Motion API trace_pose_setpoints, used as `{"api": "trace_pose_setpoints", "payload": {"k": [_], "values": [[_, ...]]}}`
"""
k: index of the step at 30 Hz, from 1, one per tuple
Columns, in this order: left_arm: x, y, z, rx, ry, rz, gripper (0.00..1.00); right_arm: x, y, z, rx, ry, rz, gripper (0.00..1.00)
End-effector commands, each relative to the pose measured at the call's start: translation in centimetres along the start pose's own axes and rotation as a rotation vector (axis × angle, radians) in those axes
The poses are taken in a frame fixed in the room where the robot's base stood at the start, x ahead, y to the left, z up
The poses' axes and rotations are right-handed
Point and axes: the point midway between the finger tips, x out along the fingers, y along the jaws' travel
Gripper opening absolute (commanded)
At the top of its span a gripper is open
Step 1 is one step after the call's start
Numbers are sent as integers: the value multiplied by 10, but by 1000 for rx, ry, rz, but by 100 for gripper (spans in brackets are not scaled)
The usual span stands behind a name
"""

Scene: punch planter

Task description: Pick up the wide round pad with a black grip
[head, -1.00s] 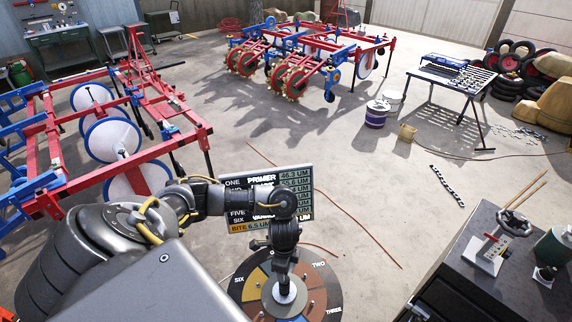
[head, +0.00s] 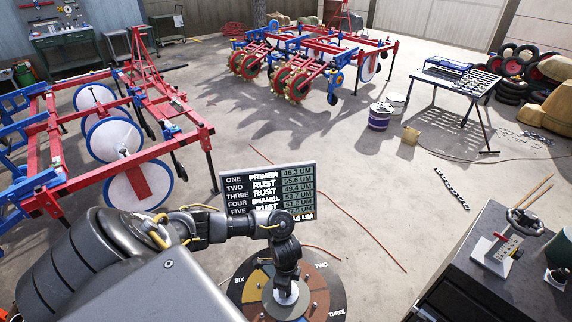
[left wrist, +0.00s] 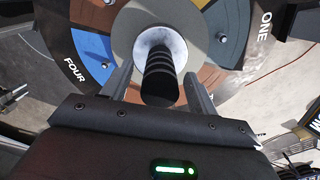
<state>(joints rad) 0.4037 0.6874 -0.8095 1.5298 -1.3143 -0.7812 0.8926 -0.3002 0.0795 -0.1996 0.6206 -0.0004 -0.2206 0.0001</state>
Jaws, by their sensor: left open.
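The round pad is pale in the left wrist view (left wrist: 147,42), and its black ribbed grip (left wrist: 160,78) stands up from its middle. It sits at the centre of a round board with coloured sectors and number words (head: 335,292). My left gripper (head: 287,285) is over this centre in the head view and hides most of the grip. In the left wrist view its two fingers (left wrist: 160,88) are apart, one on each side of the black grip. I cannot tell whether they touch it. My right gripper is not in view.
A display panel (head: 296,178) with paint words and readings stands behind the board. A dark bench (head: 470,275) with a gauge stand (head: 497,250) is at the right. Red and blue machine frames (head: 120,165) fill the left. Open concrete floor lies between.

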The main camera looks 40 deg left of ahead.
Motion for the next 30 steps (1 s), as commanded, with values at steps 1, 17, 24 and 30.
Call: {"api": "trace_pose_setpoints", "payload": {"k": [1,17,24,30], "values": [[6,0,0,-2,-1,1,59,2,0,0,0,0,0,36],[8,0,0,0,0,-1,28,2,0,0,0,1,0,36],[8,-1,0,0,1,-2,11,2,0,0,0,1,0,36],[4,-1,0,1,2,-2,11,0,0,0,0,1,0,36]]}}
